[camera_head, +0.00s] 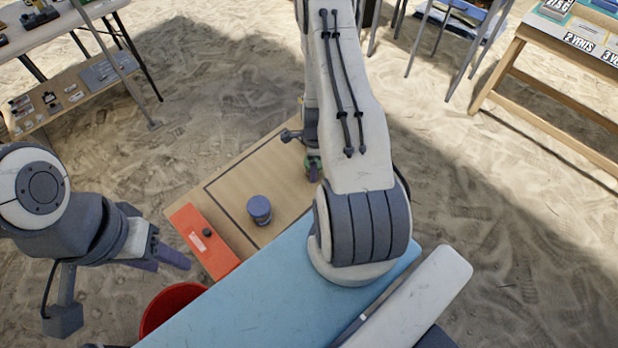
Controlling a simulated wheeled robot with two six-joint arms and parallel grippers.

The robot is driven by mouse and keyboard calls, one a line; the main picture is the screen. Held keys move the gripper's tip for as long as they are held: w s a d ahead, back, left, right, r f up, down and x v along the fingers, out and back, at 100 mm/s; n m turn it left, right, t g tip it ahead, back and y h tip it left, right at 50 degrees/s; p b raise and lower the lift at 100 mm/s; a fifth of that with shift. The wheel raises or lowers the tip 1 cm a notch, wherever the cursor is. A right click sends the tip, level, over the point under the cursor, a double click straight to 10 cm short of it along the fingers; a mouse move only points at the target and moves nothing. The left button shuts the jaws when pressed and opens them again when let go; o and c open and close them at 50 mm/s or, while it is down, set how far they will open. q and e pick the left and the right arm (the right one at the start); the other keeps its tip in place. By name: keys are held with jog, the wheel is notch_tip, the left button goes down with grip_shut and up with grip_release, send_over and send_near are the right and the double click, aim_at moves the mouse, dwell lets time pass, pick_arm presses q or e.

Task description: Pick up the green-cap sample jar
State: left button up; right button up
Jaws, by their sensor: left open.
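A small green thing (313,163), which may be the green cap of the jar, shows at the far right part of the low wooden table, mostly hidden behind my right arm. My right wrist and gripper (311,150) come down at that spot. The fingers are too hidden to tell whether they are open or shut, or touch anything. A jar with a blue-purple cap (260,209) stands upright nearer the middle of the table. My left gripper (168,261) is open and empty, left of the table and apart from both jars.
The wooden table (232,181) has a dark outlined area. A red-orange tray (196,243) with a small dark object (207,232) lies at its left. A red bin (173,303) and a blue surface (270,290) are in front. Other tables stand farther back on sand.

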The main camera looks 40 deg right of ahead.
jog(key=shift+f, duration=0.65)
jog(key=shift+r, duration=0.1)
jog(key=c, duration=1.4)
jog(key=shift+r, duration=0.1)
